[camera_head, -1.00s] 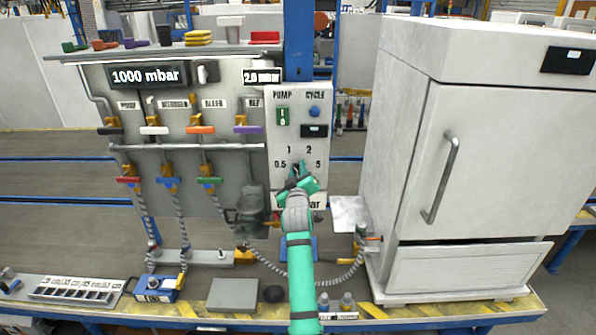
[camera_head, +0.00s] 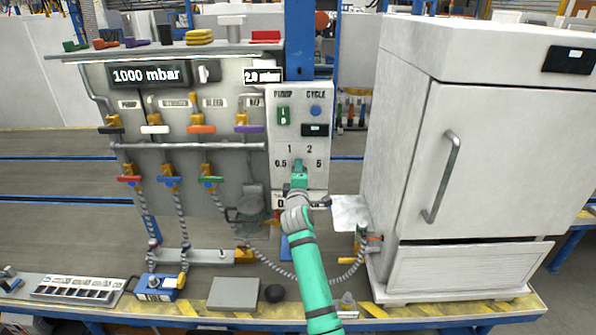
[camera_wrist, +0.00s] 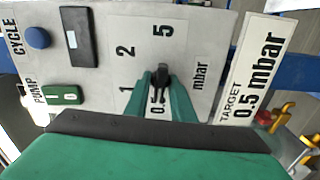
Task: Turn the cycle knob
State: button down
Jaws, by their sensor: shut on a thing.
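A pale control panel (camera_head: 275,180) hangs on the blue post. It carries a round blue button (camera_head: 316,111) under the word CYCLE and a black selector knob (camera_wrist: 161,78) ringed by 0.5, 1, 2 and 5 mbar marks. My gripper (camera_head: 299,168) is at this selector dial, below the blue button. In the wrist view its green fingers (camera_wrist: 162,92) are shut on the black knob, one on each side. The knob's narrow end seems to point towards 0.5. In the head view my gripper hides the knob.
A green pump switch (camera_head: 283,116) and a dark display (camera_head: 314,130) are on the panel. A target label (camera_wrist: 250,70) reads 0.5 mbar. Valves and hoses (camera_head: 178,215) fill the left. A white oven (camera_head: 490,150) stands close on the right.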

jog(key=shift+a+n, duration=0.1)
jog(key=shift+n, duration=0.5)
jog(key=c, duration=1.8)
grip_release()
jog(key=shift+s, duration=0.1)
jog(key=shift+s+f, duration=0.1)
jog(key=shift+s, duration=0.2)
jog(key=s, duration=1)
